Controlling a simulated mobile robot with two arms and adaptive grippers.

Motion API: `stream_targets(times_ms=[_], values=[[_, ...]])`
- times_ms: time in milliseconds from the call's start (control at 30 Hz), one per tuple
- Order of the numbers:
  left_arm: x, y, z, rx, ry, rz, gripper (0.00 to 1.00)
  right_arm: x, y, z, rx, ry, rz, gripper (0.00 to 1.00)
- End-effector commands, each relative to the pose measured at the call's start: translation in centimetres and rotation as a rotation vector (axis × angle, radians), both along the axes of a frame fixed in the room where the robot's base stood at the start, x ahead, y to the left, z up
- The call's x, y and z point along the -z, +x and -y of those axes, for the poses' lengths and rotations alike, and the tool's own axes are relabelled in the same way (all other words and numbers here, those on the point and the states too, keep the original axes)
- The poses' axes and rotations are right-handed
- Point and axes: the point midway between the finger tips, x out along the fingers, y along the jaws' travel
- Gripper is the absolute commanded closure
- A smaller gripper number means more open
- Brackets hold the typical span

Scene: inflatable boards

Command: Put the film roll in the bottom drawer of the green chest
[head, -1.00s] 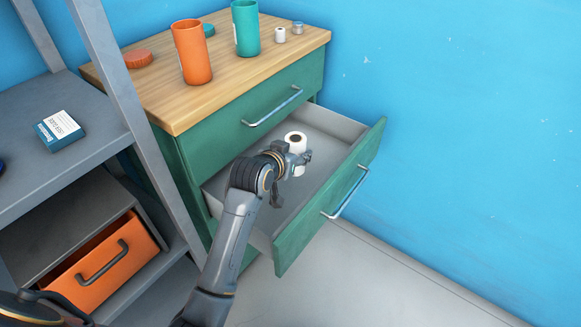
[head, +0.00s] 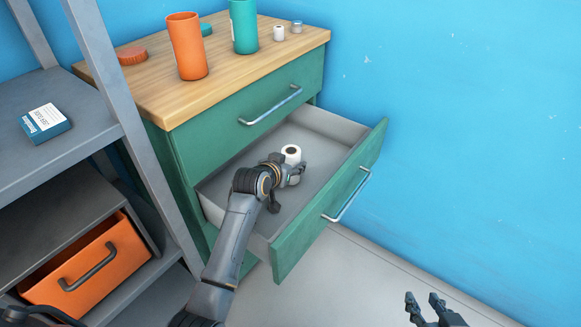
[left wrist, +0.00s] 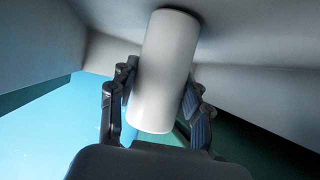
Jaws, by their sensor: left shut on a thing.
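The green chest (head: 185,160) has its bottom drawer (head: 300,232) pulled open and its top drawer (head: 215,135) shut. The white film roll (head: 291,153) is inside the open bottom drawer, roughly upright, its dark core showing on top. My left gripper (head: 296,174) reaches into the drawer and is shut on the roll. In the left wrist view the white roll (left wrist: 162,75) sits between the two fingers, one end close to the grey drawer surface; I cannot tell whether it touches. My right gripper (head: 426,303) is empty, fingers apart, at the lower right edge.
On the chest top stand an orange canister (head: 187,48), a teal canister (head: 244,27), an orange lid (head: 131,56) and small items. A grey shelf (head: 60,165) at the left holds a blue box (head: 45,124) and an orange bin (head: 88,270). The floor right of the drawer is clear.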

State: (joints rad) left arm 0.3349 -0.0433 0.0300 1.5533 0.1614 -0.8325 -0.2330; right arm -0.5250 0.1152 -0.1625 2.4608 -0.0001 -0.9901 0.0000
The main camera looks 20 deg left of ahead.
Motion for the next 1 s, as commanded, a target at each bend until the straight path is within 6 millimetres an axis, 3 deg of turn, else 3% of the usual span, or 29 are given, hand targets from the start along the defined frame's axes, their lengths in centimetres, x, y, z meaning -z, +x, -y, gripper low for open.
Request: stream_targets(times_ms=[500, 533, 600, 1000], values=[[0.63, 0.00, 0.01, 0.000, 0.000, 0.000, 0.90, -0.61, 0.58, -0.25, -0.003, 0.010, 0.041, 0.66], [0.65, -0.02, 0.01, 0.000, 0.000, -0.001, 0.46, -0.60, 0.57, -0.25, -0.002, 0.009, 0.041, 0.66], [0.64, -0.02, 0.02, 0.000, 0.000, -0.001, 0.31, -0.60, 0.57, -0.24, -0.002, 0.009, 0.041, 0.66], [0.19, 0.01, 0.02, 0.000, 0.000, 0.002, 0.29, -0.57, 0.56, -0.21, -0.002, 0.009, 0.040, 0.66]])
